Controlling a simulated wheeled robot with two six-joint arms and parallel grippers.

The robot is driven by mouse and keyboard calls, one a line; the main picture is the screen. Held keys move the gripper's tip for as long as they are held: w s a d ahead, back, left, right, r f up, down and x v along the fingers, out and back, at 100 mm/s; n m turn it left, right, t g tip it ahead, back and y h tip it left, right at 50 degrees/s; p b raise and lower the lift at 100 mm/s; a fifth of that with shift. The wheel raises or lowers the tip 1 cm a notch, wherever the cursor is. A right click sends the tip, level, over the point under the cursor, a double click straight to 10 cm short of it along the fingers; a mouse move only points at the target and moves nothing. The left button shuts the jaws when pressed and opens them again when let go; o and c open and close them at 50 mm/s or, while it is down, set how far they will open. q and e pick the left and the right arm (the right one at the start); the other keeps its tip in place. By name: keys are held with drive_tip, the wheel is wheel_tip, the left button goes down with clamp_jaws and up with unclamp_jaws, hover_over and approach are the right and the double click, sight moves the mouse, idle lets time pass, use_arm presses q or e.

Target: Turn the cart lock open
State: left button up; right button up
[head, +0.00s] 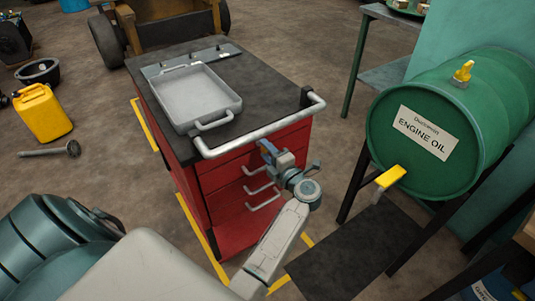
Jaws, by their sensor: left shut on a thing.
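The red cart (222,190) stands in the middle of the head view, with a black top and drawers on its front. My left gripper (270,153) is at the upper part of the drawer front, just below the metal push handle (262,134). My right gripper is not in view.
A grey tray (238,104) lies on the cart top. A green engine oil drum (470,125) rests on a black stand to the right, with a dark mat (350,245) below. A yellow jerrycan (42,112) and a black bowl stand on the floor at left.

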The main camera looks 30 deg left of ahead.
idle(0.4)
use_arm(q)
drive_tip(key=o, duration=1)
drive_tip(key=shift+d, duration=0.15)
